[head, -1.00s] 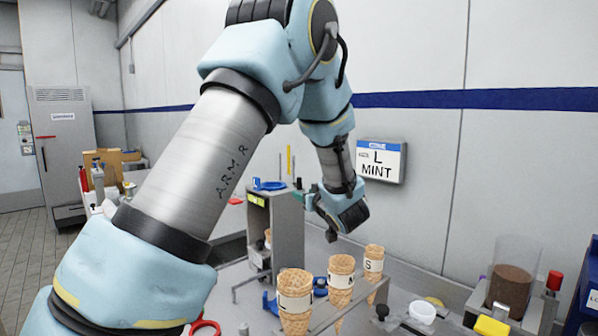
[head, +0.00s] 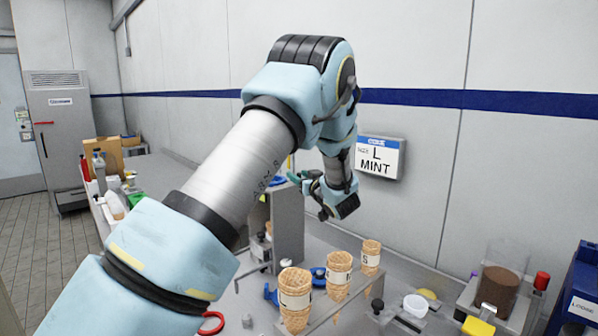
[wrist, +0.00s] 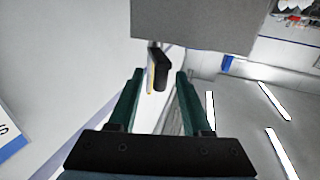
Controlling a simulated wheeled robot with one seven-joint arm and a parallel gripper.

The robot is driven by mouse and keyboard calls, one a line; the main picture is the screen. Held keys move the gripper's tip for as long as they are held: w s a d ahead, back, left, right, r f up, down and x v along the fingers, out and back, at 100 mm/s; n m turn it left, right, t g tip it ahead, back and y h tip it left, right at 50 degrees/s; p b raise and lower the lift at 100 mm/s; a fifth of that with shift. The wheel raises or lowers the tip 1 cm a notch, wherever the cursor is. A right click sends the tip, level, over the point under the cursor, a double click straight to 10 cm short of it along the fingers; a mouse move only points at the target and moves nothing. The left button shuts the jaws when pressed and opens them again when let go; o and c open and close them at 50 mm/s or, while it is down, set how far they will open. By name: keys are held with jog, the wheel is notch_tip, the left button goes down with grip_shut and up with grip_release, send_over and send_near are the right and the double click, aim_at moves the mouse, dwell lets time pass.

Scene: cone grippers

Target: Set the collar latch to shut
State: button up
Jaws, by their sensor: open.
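My gripper (wrist: 160,80) is open, with its two green fingers on either side of a small black lever (wrist: 161,72) in the wrist view. The lever has a yellow strip along one side and sits beside a grey box (wrist: 195,22). I cannot tell if the fingers touch it, nor whether it is the collar latch. In the head view my gripper (head: 302,178) is at the top of a grey upright housing (head: 288,225), partly hidden by my arm. No collar latch is clearly recognisable there.
Several labelled cones (head: 338,268) stand in a rack in front of the housing. A white cup (head: 416,306) and a clear hopper of brown powder (head: 500,288) are to the right. A sign reading L MINT (head: 378,158) hangs on the wall. Blue clamp-like parts (head: 319,276) lie behind the cones.

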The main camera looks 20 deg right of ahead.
jog(key=shift+w, duration=0.2)
grip_shut()
dwell(0.3)
